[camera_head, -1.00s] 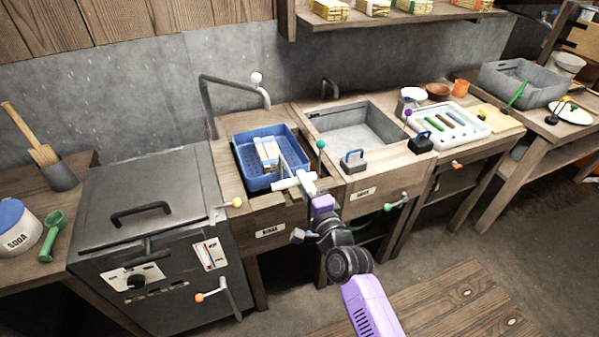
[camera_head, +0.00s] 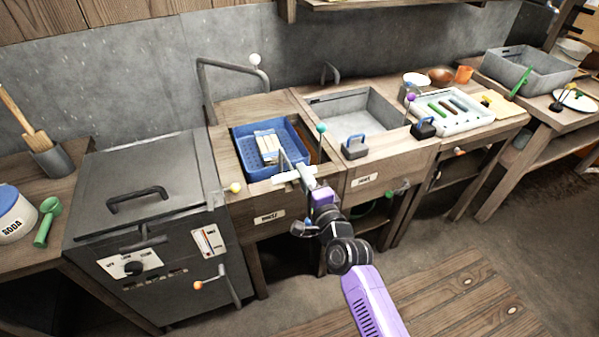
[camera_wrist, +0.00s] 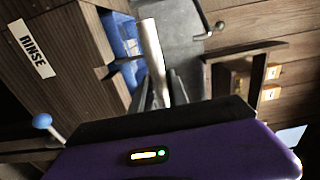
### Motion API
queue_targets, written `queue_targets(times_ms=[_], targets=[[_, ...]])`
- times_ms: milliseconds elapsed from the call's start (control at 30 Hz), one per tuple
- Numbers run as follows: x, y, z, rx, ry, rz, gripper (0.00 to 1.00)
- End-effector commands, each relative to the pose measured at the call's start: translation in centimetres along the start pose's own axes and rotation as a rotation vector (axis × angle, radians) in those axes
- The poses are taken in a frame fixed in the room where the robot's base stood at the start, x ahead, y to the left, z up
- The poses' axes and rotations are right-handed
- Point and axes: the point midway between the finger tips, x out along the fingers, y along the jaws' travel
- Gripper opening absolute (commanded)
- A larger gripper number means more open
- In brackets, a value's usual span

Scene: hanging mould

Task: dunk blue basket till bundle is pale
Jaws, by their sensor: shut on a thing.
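The blue basket (camera_head: 243,166) sits down inside the rinse basin at the middle left, its rim near the counter level. A pale, cream-coloured bundle (camera_head: 268,145) lies in it, upper side visible; its underside and the basket's floor are partly hidden. My gripper (camera_head: 301,178) is at the basin's front edge, shut on the basket's white handle bar (camera_head: 285,177). The wrist view shows the white bar (camera_wrist: 152,48) between my fingers (camera_wrist: 163,88), with part of the blue basket (camera_wrist: 122,42) behind it.
The rinse counter (camera_head: 268,215) has a tap (camera_head: 203,85) behind it and a teal-knobbed lever (camera_head: 321,127) at the right. A lidded grey tank (camera_head: 150,195) stands left. A grey sink (camera_head: 352,118) is right, with a blue-handled block (camera_head: 354,148) at its front.

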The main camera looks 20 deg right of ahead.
Motion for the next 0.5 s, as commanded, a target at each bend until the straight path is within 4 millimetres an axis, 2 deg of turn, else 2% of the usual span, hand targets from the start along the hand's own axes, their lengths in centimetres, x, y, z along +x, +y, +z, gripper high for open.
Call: queue_targets(times_ms=[33, 500], targets=[[0.0, 1.1, 0.0, 0.001, 0.0, -0.004, 0.07], [0.1, 6.4, 0.0, -0.001, 0.001, -0.007, 0.07]])
